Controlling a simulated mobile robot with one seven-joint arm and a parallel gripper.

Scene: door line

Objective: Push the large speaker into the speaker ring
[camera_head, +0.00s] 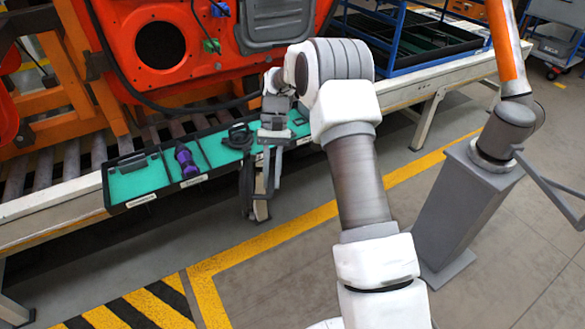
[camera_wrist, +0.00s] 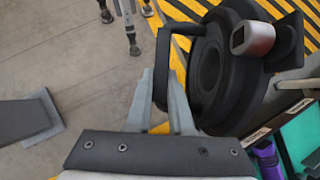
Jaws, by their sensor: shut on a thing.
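My gripper (camera_head: 265,180) is shut on the large speaker (camera_head: 246,190), which hangs in front of the parts tray, above the floor. In the wrist view, my gripper (camera_wrist: 160,85) has its fingers on either side of the handle (camera_wrist: 162,65) of the black round speaker (camera_wrist: 208,72). In the head view the speaker is seen nearly edge-on and partly covered by the gripper. A round dark opening (camera_head: 160,45) with a red-orange rim, seemingly the speaker ring, is in the door (camera_head: 110,20) at upper left. The speaker is well apart from it.
The black-edged, teal-lined tray (camera_head: 140,178) runs along the conveyor's (camera_head: 40,225) front edge. It holds a purple part (camera_head: 186,160) and a black part (camera_head: 238,137). A grey post (camera_head: 455,210) with an orange-tipped arm stands at right. The floor in front is clear.

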